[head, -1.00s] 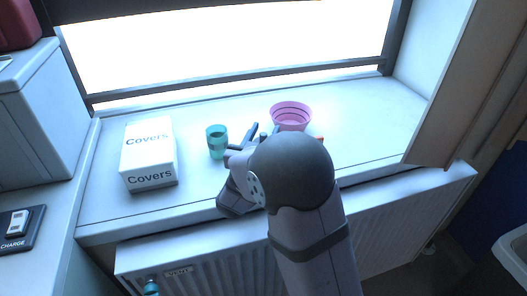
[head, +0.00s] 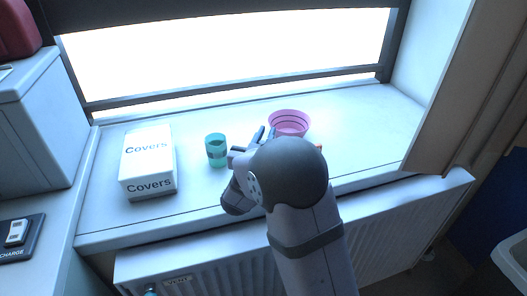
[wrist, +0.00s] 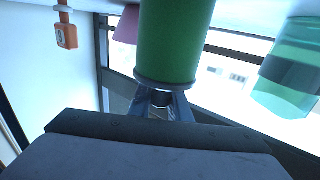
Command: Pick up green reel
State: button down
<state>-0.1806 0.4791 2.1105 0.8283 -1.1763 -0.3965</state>
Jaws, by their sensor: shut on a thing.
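The green reel (wrist: 176,40) fills the upper middle of the wrist view, a green cylinder with a grey rim at its near end. My gripper (wrist: 160,103) is shut on it, with the fingers at the rim end. In the head view my gripper (head: 264,134) is over the window sill, between the teal cup and the pink bowl. My arm hides the reel there, and I cannot tell whether it is clear of the sill.
A teal cup (head: 216,144) with a dark band stands close to the left of my gripper. A pink bowl (head: 289,119) is just behind it. An orange thing (head: 319,147) shows at the right of my wrist. A white Covers box (head: 149,165) stands farther left. The right sill is clear.

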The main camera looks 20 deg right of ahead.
jog(key=shift+r, duration=0.15)
notch_tip(320, 180, up, 10)
dwell(0.4)
jog(key=shift+p, duration=0.3)
